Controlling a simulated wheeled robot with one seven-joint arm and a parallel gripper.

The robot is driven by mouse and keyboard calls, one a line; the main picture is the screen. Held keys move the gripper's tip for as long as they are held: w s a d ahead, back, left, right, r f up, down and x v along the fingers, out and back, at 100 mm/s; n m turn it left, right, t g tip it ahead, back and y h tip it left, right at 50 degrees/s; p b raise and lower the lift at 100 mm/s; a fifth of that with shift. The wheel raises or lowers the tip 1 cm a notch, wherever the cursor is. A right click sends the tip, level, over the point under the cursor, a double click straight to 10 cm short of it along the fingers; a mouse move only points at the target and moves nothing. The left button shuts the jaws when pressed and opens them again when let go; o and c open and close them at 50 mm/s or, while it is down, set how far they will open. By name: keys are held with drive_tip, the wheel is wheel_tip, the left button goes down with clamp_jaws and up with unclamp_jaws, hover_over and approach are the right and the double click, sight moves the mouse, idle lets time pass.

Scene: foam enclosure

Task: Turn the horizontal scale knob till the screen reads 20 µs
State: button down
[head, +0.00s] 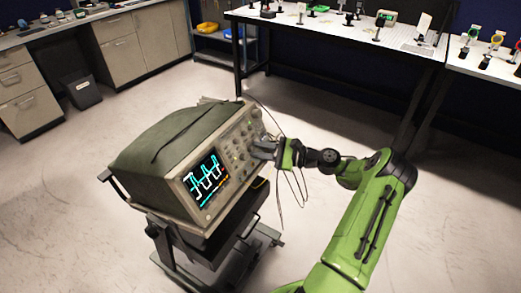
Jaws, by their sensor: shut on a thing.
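The oscilloscope (175,150) stands on a cart, tilted in the picture, with a greenish cover over its top. Its screen (206,176) is lit and shows a cyan trace with orange marks near its lower edge. The text is too small to read. Several knobs (236,156) line the front panel to the right of the screen. My gripper (266,150) reaches in from the right and is shut on a knob at the right part of the panel. The gripper hides that knob, so I cannot tell which one it is.
The cart (222,262) carries the oscilloscope. Dark cables (280,190) hang beside my gripper. A workbench (340,28) with optical parts stands behind. Grey cabinets (125,50) and a dark bin (82,92) are at the upper left. The floor around the cart is clear.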

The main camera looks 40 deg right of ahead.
drive_tip(key=n+g, duration=0.1)
drive_tip(key=n, duration=0.2)
drive_tip(key=n+g+p, duration=0.1)
drive_tip(key=n+g, duration=0.1)
drive_tip(key=n, duration=0.2)
drive_tip(key=shift+w+d+r+n+y, duration=0.15)
drive_tip(key=shift+r+n+y, duration=0.05)
drive_tip(key=shift+n+y, duration=0.1)
idle(0.4)
drive_tip(key=c, duration=1.2)
unclamp_jaws()
drive_tip(key=shift+c, duration=0.2)
drive_tip(key=p+v, duration=0.3)
drive_tip(key=v, duration=1.3)
drive_tip(key=shift+w, duration=0.15)
